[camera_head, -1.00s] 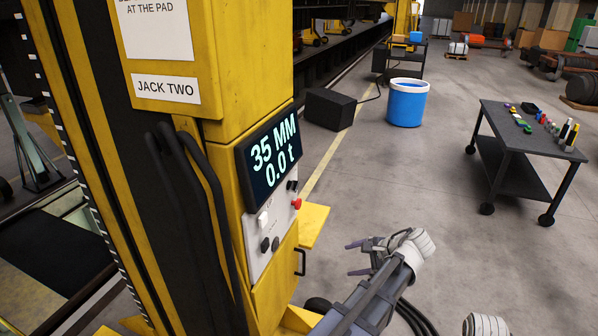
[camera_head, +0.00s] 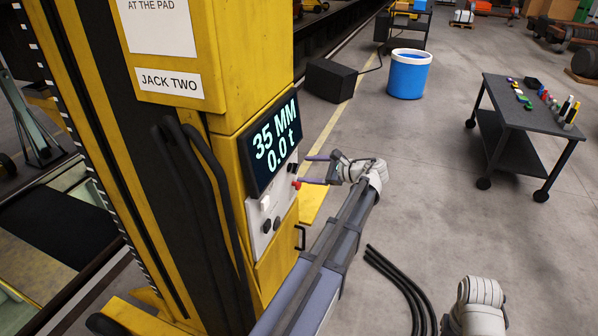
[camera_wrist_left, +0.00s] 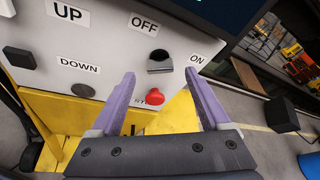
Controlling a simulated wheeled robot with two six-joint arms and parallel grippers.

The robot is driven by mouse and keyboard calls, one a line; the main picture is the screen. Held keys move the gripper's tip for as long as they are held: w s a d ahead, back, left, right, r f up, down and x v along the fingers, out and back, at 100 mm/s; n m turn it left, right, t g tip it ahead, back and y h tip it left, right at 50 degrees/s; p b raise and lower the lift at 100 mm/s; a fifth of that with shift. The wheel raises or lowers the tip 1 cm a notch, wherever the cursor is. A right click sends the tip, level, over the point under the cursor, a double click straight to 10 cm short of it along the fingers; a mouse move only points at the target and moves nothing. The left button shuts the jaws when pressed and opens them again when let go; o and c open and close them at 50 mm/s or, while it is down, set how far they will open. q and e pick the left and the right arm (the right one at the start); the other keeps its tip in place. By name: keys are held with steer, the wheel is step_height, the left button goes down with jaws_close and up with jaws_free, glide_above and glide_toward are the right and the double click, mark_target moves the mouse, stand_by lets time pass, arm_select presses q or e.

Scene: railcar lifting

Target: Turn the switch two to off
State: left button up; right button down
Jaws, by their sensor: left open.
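The yellow jack column labelled JACK TWO (camera_head: 168,82) carries a light control panel (camera_head: 258,228). In the left wrist view, a black switch (camera_wrist_left: 160,61) sits on the panel between the OFF label (camera_wrist_left: 144,25) and the ON label (camera_wrist_left: 197,59). I cannot tell for sure which label it points at. A red button (camera_wrist_left: 155,97) is just below it. My left gripper (camera_head: 308,171) is open and empty, its purple fingers pointing at the panel's right edge by the red button. In the wrist view the switch lies between the fingertips, apparently ahead of them. My right gripper is not in view.
The display (camera_head: 272,147) above the panel reads 35 MM and 0.0 t. Dark knobs (camera_wrist_left: 83,90) sit by the UP and DOWN labels. A black handle (camera_head: 301,237) juts out below the panel. A blue bin (camera_head: 408,75) and a cart (camera_head: 525,110) stand further off on open floor.

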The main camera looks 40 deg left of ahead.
mark_target(297, 169)
arm_select(q)
steer(key=shift+b+x, duration=0.45)
steer(key=shift+x, duration=1.6)
jaws_close()
